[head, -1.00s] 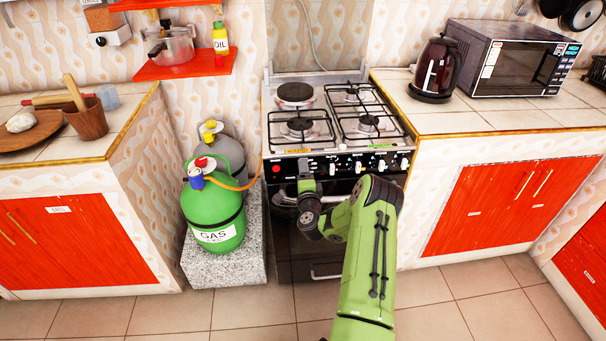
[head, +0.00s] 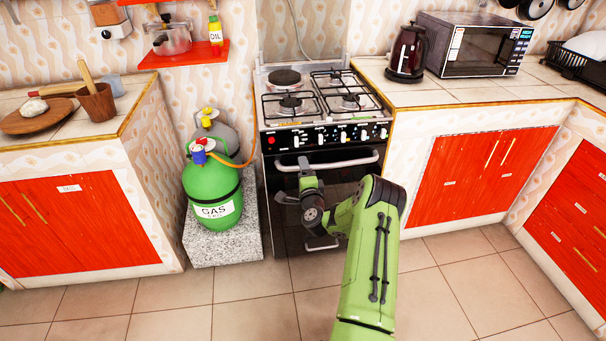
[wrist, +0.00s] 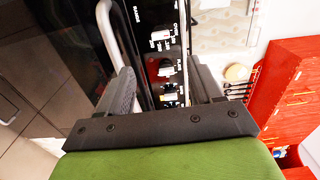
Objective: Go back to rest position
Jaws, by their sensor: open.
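My green arm reaches up from the bottom of the head view, and my gripper (head: 305,170) is in front of the stove's oven door, below the knob panel. In the wrist view, my gripper (wrist: 165,88) shows two dark fingers spread apart with nothing between them. The stove (head: 325,130) has a silver oven handle (head: 340,161) across its front, and the gripper appears just in front of it, near its left part. The wrist view also shows the handle (wrist: 108,30) and the knobs beyond the fingers. Contact with the handle cannot be told.
A green gas cylinder (head: 213,190) stands on a stone block (head: 226,250) left of the stove. Counters with red doors (head: 480,175) flank the stove. A kettle (head: 407,52) and microwave (head: 475,45) stand on the right counter. The tiled floor (head: 450,290) in front is clear.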

